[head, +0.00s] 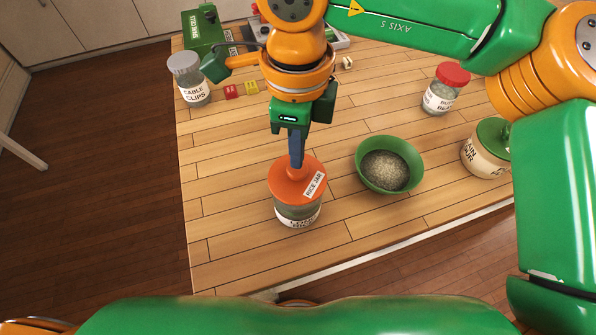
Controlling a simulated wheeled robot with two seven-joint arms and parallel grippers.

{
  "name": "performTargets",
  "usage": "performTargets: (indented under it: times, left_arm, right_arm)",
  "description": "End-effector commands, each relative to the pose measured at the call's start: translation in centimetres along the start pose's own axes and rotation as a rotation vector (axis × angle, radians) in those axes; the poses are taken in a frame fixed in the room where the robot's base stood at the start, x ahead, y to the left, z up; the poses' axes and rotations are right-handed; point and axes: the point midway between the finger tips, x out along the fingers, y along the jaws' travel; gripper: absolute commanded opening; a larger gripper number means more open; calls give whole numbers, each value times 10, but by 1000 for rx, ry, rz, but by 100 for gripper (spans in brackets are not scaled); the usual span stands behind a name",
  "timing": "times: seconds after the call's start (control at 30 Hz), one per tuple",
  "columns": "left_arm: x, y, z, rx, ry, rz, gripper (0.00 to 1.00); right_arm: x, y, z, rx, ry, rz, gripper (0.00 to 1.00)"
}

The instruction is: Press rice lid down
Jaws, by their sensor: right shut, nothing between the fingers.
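The rice jar (298,216) is a clear jar with a white label, standing on the wooden table left of the green bowl. Its orange-red lid (283,180), tagged "RICE JAR", lies level over the mouth. I cannot tell whether the lid is fully seated. My right gripper (296,164) points straight down over the lid, its fingers shut and empty. The fingertips are at the knob in the lid's middle and seem to touch it. They hide part of the knob. My left gripper is not in view.
A green bowl (366,182) of grain stands right of the jar. A red-lidded jar (440,96) and a green-lidded jar (484,158) are farther right. A cable clips jar (190,80), small red (230,92) and yellow (252,87) blocks, and a green box (200,32) are at the back left.

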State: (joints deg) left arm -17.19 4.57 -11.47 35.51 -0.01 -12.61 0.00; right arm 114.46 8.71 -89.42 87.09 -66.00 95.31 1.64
Motion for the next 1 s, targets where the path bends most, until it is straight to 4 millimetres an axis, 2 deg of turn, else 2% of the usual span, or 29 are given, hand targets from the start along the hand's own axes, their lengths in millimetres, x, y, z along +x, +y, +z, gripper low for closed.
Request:
performTargets:
  times: [1.0]
  left_arm:
    - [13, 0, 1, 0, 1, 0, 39]
  right_arm:
    - [14, 0, 0, 0, 0, 0, 0]
